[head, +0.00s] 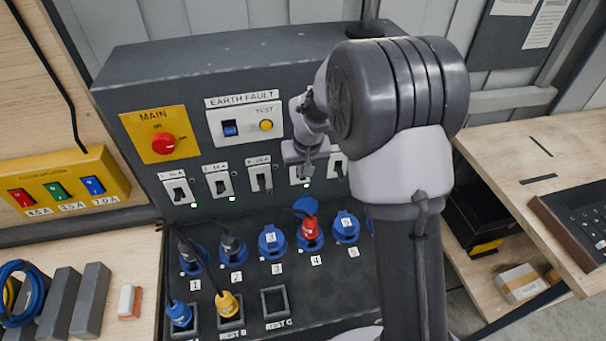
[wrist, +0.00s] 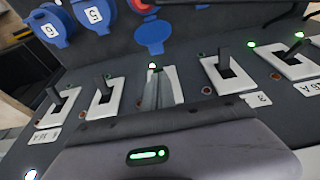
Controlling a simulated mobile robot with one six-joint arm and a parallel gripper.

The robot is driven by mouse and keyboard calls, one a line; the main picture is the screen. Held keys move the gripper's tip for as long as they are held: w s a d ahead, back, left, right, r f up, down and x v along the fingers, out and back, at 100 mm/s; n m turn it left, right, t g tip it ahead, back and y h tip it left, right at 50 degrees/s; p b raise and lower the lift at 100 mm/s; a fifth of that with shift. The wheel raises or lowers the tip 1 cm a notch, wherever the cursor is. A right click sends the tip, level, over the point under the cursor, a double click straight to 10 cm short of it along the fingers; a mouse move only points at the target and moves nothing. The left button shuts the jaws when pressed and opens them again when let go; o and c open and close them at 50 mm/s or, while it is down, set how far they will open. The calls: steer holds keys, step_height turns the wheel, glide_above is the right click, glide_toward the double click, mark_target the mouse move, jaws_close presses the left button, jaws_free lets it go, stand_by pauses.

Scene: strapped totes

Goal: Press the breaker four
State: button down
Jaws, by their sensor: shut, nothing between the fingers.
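Breaker four (head: 295,174) is a white-plated switch in the row on the dark panel, mostly hidden behind my gripper in the head view. A green lamp (head: 307,185) is lit beside it. My gripper (head: 306,172) is shut and empty, with its fingertips at this breaker. In the wrist view the closed fingers (wrist: 157,92) stand in front of the breaker's plate (wrist: 177,84) and hide its lever. The green lamp (wrist: 152,66) shows just beyond the fingertips. I cannot tell whether the fingers touch the lever.
Breaker three (wrist: 228,74) is close on one side and breaker five (wrist: 105,98) on the other. Below the row are blue sockets (head: 272,241) and a red plug (head: 310,229). Above are the red MAIN knob (head: 163,144) and the EARTH FAULT unit (head: 245,127).

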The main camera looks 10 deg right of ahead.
steer(key=shift+s+f+t+b, duration=0.35)
steer(key=shift+f+t+b, duration=0.4)
steer(key=shift+b, duration=2.2)
steer(key=shift+s+f+t+b, duration=0.3)
steer(key=shift+f+t+b, duration=0.45)
steer(key=shift+b, duration=2.2)
steer(key=t+b, duration=0.1)
steer(key=b, duration=0.3)
steer(key=shift+s+f, duration=0.1)
steer(key=shift+s, duration=0.1)
steer(key=shift+w+r+t+p, duration=0.1)
steer(key=shift+r+t+p, duration=0.25)
steer(key=shift+r, duration=0.4)
steer(key=shift+r+p, duration=0.5)
steer(key=shift+r, duration=0.2)
